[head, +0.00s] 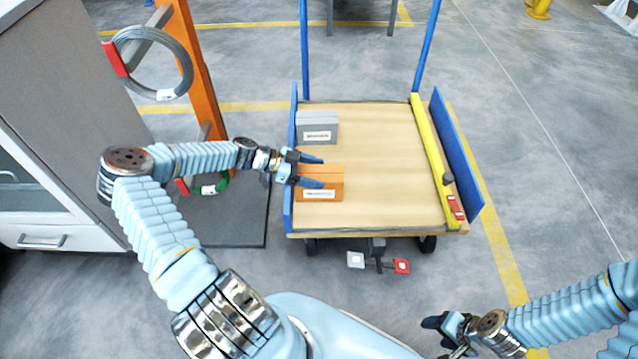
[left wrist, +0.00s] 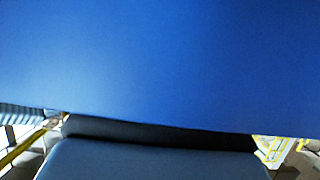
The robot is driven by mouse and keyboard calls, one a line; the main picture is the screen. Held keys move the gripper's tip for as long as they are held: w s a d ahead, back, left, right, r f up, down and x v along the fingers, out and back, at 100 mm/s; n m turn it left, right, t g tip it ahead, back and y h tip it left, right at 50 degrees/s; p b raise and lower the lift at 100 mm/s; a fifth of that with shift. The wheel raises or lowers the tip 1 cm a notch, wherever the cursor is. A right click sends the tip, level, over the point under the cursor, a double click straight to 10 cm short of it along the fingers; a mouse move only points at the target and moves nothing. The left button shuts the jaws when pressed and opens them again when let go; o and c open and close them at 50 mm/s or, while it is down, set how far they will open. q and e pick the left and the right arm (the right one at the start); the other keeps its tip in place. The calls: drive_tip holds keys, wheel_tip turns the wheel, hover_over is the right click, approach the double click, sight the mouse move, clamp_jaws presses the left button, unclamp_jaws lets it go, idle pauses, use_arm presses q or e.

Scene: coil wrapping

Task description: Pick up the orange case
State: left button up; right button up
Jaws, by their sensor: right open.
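The orange case (head: 322,194) is a small box with a white label on its front. It sits at the left side of the cart's wooden deck (head: 385,150) in the head view. My left gripper (head: 320,172) reaches in from the left over the cart's side panel. Its two dark fingers are apart, one along the case's far edge and one across its near top edge. Whether they press on the case I cannot tell. The left wrist view shows no case, mostly a blue surface (left wrist: 160,60). My right gripper (head: 436,335) is open and empty at lower right, away from the cart.
A grey case (head: 317,128) stands just behind the orange one. Blue side panels (head: 457,160) edge the cart, and a yellow bar (head: 430,145) lies along its right side. An orange post (head: 190,60) with a wire coil (head: 184,65) stands left. The deck's middle is clear.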

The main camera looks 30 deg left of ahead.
use_arm(q)
clamp_jaws()
drive_tip(key=shift+r, duration=0.1)
